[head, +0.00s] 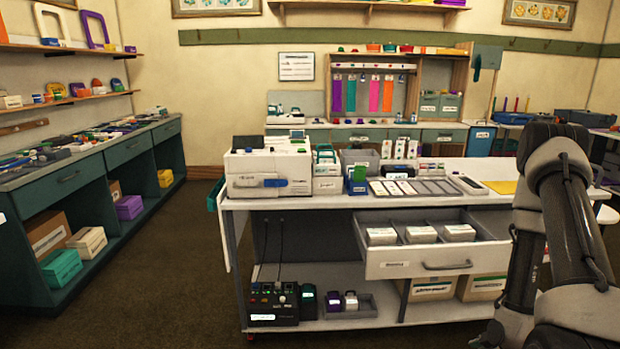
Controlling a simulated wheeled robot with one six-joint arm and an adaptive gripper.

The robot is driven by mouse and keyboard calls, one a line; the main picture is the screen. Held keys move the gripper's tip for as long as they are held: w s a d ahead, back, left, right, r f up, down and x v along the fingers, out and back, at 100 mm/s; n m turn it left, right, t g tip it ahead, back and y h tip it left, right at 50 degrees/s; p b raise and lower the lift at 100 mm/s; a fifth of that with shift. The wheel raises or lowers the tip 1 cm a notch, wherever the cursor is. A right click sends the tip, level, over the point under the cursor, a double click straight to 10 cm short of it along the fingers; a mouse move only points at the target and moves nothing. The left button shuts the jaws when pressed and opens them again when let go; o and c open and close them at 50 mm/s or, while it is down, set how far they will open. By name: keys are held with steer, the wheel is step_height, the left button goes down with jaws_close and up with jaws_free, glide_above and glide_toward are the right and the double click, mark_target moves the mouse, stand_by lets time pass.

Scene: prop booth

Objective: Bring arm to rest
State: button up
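My arm shows at the right edge of the head view, bent upward with its elbow near the top and its lower links running out of the bottom of the picture. My gripper does not show in this view, so I cannot see its fingers or whether it holds anything. The arm stands in front of the right end of a white worktable (320,201) and hides part of it.
The worktable's drawer (425,262) is pulled open with several white boxes inside. A white machine (268,172) stands on top. A long teal counter (60,185) runs along the left wall. Dark floor (165,270) between them is clear.

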steer(key=s+r+m+g+h, duration=0.1)
steer(key=s+r+m+g, duration=0.35)
steer(key=r, duration=0.55)
steer(key=s+r+m+g, duration=0.3)
steer(key=s+r+m, duration=0.2)
steer(key=r, duration=0.5)
steer(key=s+a+r+t, duration=0.1)
steer(key=a+r+t, duration=0.1)
steer(key=r, duration=0.7)
steer(key=s+a+r+t, duration=0.1)
steer(key=a+r, duration=0.3)
steer(key=r, duration=0.5)
steer(key=s+a+r+t, duration=0.2)
steer(key=s+a+r, duration=0.1)
steer(key=r, duration=0.6)
steer(key=shift+a+r+m+t, duration=0.2)
steer(key=shift+a+m+t, duration=0.15)
steer(key=shift+a+m, duration=0.1)
